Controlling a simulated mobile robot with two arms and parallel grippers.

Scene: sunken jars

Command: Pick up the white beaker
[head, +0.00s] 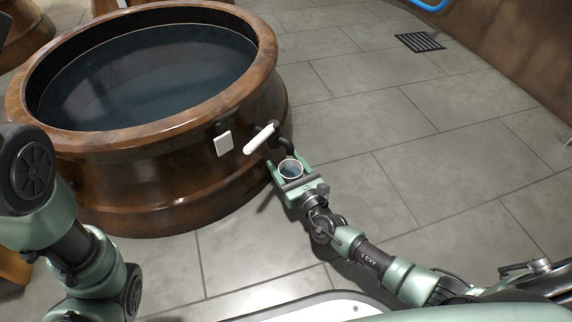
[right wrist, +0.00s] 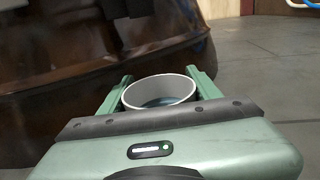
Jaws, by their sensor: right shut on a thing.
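The white beaker (head: 291,168) is held between the fingers of my right gripper (head: 290,165), beside the big wooden tub. It looks upright and open at the top, with bluish-green liquid or a bluish-green inside. In the right wrist view the white rim of the beaker (right wrist: 158,92) shows between the two green fingers of my right gripper (right wrist: 160,88). Its lower part is hidden by the gripper body. My left arm shows at the left of the head view, but its gripper is out of the picture.
A large round wooden tub (head: 180,120) filled with dark liquid stands at the left, close to my right gripper. A white handle (head: 259,138) and a white tag (head: 223,144) are on its side. Grey tiled floor (head: 400,150) is clear to the right, with a drain grate (head: 419,42).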

